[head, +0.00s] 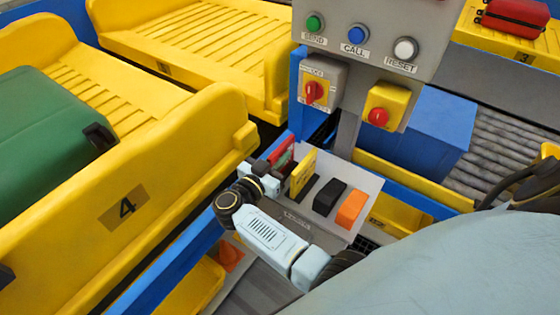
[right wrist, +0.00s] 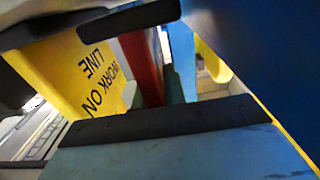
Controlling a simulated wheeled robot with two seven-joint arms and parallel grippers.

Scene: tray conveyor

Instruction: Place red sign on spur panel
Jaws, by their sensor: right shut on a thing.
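The red sign (head: 283,156) is a thin upright plate at the left end of a light grey holder. My right gripper (head: 268,168) is shut on it. In the right wrist view the red sign (right wrist: 143,68) stands between the two dark finger pads. I cannot tell whether its lower edge touches the holder. A grey panel (head: 352,75), possibly the spur panel, stands just behind, with green, blue and white buttons, a red rotary switch (head: 313,92) and a red knob on a yellow box (head: 382,108). My left gripper is not in view.
The holder (head: 290,218) also carries a yellow sign (head: 303,172), reading WORK ON LINE in the wrist view (right wrist: 92,75), a black block (head: 329,197) and an orange block (head: 351,209). A yellow tray marked 4 (head: 125,208) bears a green case (head: 45,140). A blue box (head: 425,130) stands right.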

